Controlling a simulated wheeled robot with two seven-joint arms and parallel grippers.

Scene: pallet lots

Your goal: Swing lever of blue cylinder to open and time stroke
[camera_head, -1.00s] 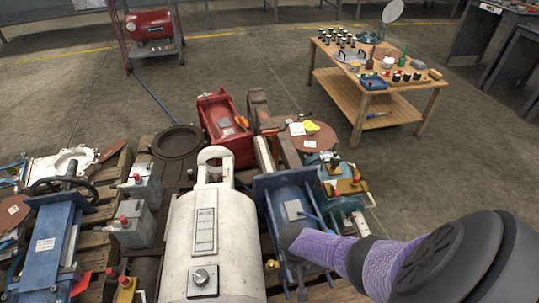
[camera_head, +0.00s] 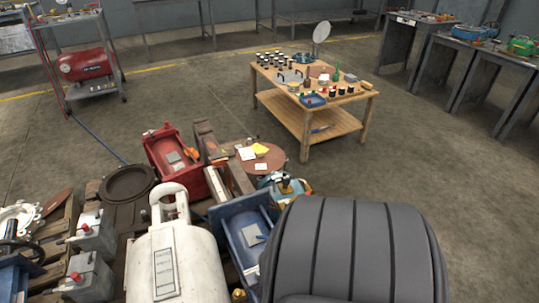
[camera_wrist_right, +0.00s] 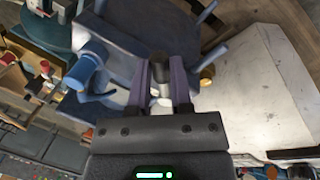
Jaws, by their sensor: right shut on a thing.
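The blue cylinder (camera_head: 238,230) lies on the pallet right of the white tank in the head view, partly covered by my large dark arm link. In the right wrist view its blue body (camera_wrist_right: 125,45) fills the upper middle, with short blue arms sticking out. My right gripper (camera_wrist_right: 161,70) has its two purple fingers closed around a dark-tipped lever handle (camera_wrist_right: 159,62) in front of the blue body. The lever's lower part is hidden between the fingers. In the head view the right gripper is hidden behind my arm. My left gripper is not in view.
A white tank (camera_head: 172,262) stands left of the blue cylinder, and a red machine (camera_head: 172,150) lies behind. In the wrist view a pale panel (camera_wrist_right: 262,100) is close on the right. A wooden table (camera_head: 325,118) with small parts stands beyond open floor.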

